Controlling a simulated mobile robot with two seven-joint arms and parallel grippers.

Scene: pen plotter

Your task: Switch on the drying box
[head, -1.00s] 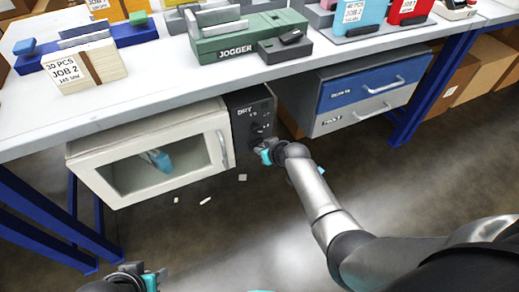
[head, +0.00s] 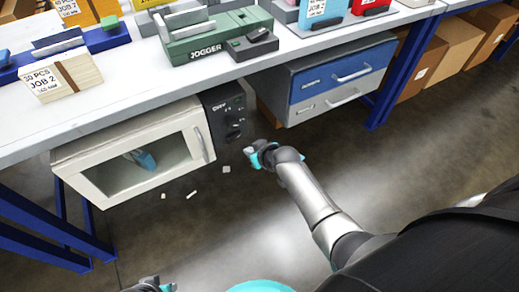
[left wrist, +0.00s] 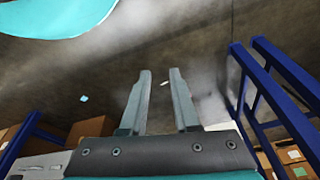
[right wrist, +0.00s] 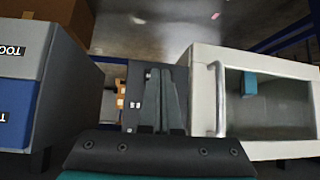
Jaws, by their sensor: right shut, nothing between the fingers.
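The drying box (head: 60,160) hangs under the bench, a cream cabinet with a windowed door that looks shut. Its black control panel (head: 212,98), marked DRY, is on the right side with dark knobs or switches; their setting is too small to read. A teal object (head: 146,160) shows through the window. My right gripper (head: 251,153) is shut and empty, apart from the panel, below and right of it. In the right wrist view its closed fingers (right wrist: 160,72) overlap the panel (right wrist: 138,85). My left gripper (left wrist: 160,72) is open and empty, low over the floor.
A blue and grey drawer unit (head: 340,85) hangs right of the panel, with a gap between. The bench top (head: 190,75) overhangs both. Blue bench legs (head: 60,200) stand at the left. Small white scraps (head: 191,194) lie on open floor.

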